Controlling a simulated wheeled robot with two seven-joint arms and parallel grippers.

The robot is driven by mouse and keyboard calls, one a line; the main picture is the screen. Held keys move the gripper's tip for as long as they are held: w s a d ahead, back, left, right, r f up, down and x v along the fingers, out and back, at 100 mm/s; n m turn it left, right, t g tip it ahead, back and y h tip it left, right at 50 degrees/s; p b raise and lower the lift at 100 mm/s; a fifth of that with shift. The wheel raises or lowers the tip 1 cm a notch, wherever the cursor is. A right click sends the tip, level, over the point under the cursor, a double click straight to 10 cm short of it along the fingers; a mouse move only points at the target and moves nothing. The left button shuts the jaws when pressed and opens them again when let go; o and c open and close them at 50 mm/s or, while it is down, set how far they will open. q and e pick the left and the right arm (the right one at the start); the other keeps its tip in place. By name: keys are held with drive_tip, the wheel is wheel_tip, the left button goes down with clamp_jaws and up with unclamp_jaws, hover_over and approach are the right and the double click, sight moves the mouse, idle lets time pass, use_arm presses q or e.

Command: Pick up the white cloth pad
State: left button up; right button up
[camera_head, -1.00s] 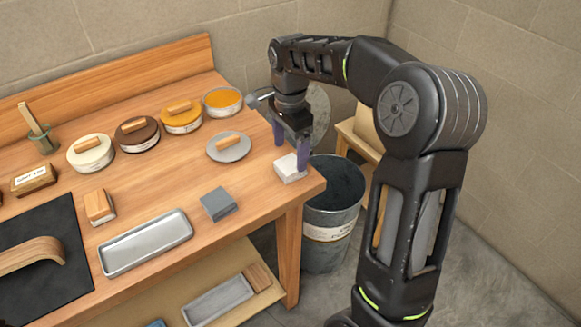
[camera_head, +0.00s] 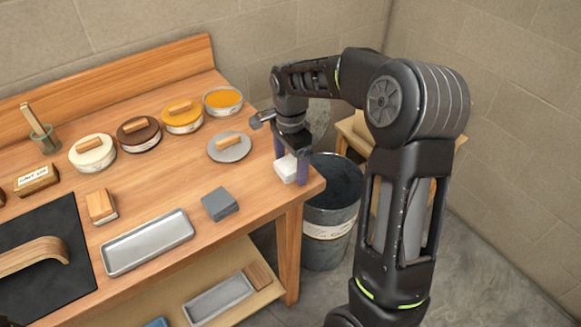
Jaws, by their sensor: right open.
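The white cloth pad (camera_head: 286,170) is a small white block lying on the wooden bench near its right front corner. My right gripper (camera_head: 291,166) has come down over it with its fingers pointing down. One purple-grey finger stands at the pad's far left side and the other at its right side. The jaws are open around the pad, and I cannot tell whether either finger touches it. The pad still rests on the bench top. My left gripper is not in view.
A metal bucket (camera_head: 332,215) stands on the floor just beyond the bench's right edge. A grey block (camera_head: 220,204), a metal tray (camera_head: 148,242) and a round lid (camera_head: 229,147) lie left of the pad. Several round tins line the back. Bare wood surrounds the pad.

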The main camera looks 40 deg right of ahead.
sight(290, 164)
drive_tip(key=shift+c, duration=0.5)
drive_tip(key=c, duration=1.3)
wheel_tip(290, 164, up, 10)
drive_tip(key=shift+b, duration=0.55)
